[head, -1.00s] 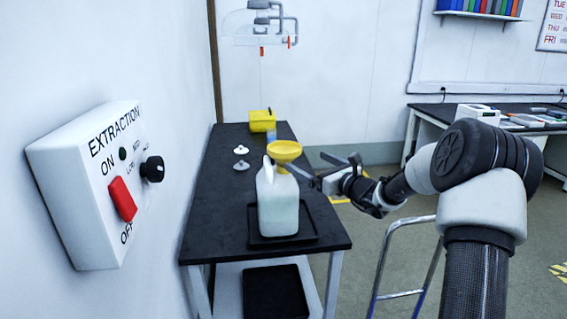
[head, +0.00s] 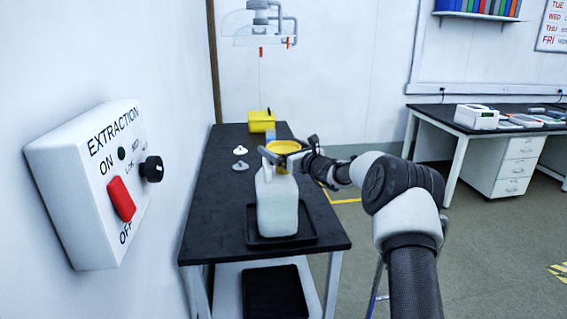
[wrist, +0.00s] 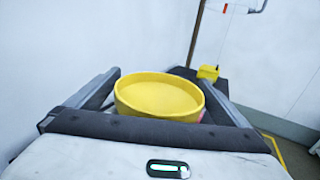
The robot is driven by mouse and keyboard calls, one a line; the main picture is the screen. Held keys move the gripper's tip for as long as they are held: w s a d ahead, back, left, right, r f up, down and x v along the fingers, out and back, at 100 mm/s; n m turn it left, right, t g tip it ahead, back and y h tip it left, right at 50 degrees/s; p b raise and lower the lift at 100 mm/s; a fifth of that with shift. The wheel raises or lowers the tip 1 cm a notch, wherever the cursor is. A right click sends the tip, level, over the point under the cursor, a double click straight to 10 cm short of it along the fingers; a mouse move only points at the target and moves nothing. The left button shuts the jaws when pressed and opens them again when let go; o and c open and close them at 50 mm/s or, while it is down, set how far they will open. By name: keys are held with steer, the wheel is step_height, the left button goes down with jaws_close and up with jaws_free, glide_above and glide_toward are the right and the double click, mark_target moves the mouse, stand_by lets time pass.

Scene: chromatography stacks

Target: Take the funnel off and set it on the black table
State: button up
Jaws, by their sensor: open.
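The yellow funnel (head: 286,147) sits on top of the white jug (head: 278,205), which stands upright in a black tray (head: 312,237) on the black table (head: 215,220). My gripper (head: 289,148) is at the funnel's height, its fingers spread across it. In the wrist view the funnel's round bowl (wrist: 158,96) lies between the two open fingers of my gripper (wrist: 168,80). I cannot tell whether either finger touches it. The funnel's stem and the jug's neck are hidden.
Two small pale caps (head: 240,158) lie on the table behind and left of the jug. A yellow box (head: 262,121) and a small blue thing (head: 270,135) stand farther back. The table's left part is bare. A white control box (head: 95,185) is on the left wall.

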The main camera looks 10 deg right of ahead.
steer(key=shift+x, duration=1.2)
steer(key=c, duration=1.1)
steer(key=shift+r+p, duration=2.2)
steer(key=shift+r, duration=4.35)
